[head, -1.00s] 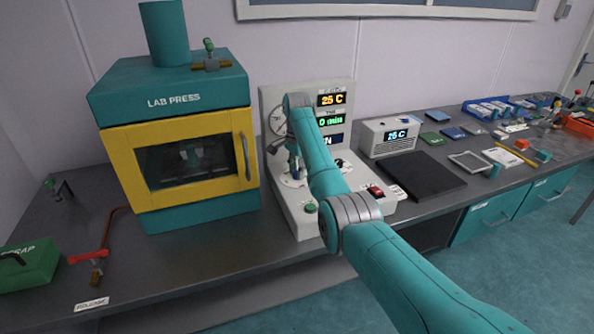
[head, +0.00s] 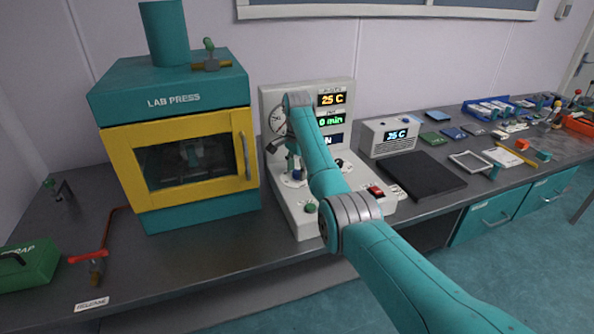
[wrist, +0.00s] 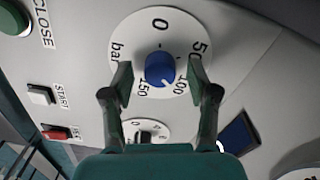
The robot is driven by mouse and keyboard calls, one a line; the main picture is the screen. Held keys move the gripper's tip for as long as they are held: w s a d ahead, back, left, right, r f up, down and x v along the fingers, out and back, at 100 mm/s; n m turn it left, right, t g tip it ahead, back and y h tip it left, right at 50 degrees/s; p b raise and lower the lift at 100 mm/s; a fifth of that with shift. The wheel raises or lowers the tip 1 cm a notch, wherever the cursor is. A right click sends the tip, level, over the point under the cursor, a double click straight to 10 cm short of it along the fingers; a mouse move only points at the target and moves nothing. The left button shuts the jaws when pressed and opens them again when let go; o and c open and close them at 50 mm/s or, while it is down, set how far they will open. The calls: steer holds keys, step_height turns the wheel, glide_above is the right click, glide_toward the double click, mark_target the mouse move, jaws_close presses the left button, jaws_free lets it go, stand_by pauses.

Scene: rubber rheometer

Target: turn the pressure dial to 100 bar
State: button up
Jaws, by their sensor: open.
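The pressure dial is a white round scale (wrist: 183,28) marked 0, 50, 100, 150 and bar, with a blue knob (wrist: 160,69) at its centre. I cannot make out clearly where the knob points. My gripper (wrist: 160,78) is open, with one dark green fingertip on each side of the knob. A gap shows between each fingertip and the knob, and nothing is held. In the head view my gripper (head: 292,167) is low over the dial at the machine's front, and the blue knob (head: 298,174) shows only in part behind it.
A smaller dial (wrist: 146,132) sits close below the pressure dial in the wrist view. START (wrist: 41,94) and red (wrist: 55,134) switches and a green CLOSE button (wrist: 12,18) lie to the left. The lab press (head: 178,130) stands left of the machine (head: 308,222).

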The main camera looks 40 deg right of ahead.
mark_target(297, 171)
steer(key=shift+r, duration=3.6)
steer(key=shift+s, duration=0.1)
